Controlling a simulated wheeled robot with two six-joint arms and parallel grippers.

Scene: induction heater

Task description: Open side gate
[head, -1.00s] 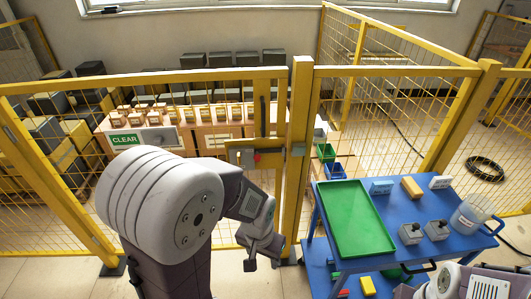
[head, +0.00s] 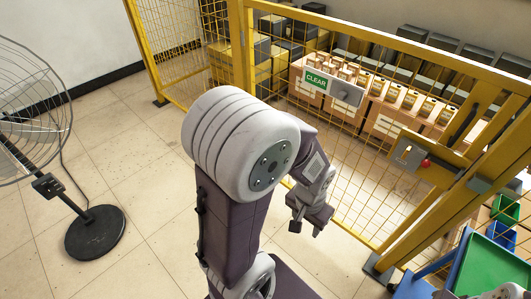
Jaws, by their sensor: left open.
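The side gate (head: 385,28) is a yellow mesh panel that runs from a left post to a thick right post (head: 478,200), and it looks shut. A latch plate (head: 408,153) with a red knob (head: 426,163) sits on the gate near the right post. A dark vertical handle (head: 466,122) is above the latch. My left gripper (head: 304,226) is open and empty, pointing down in front of the gate's mesh. It is left of and below the latch, apart from it.
A blue table with a green tray (head: 490,268) stands at the lower right beside the post. A fan (head: 95,233) stands on the left. Tiled floor between fan and fence is clear. Boxes (head: 310,95) and a CLEAR sign (head: 316,80) show at the fence.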

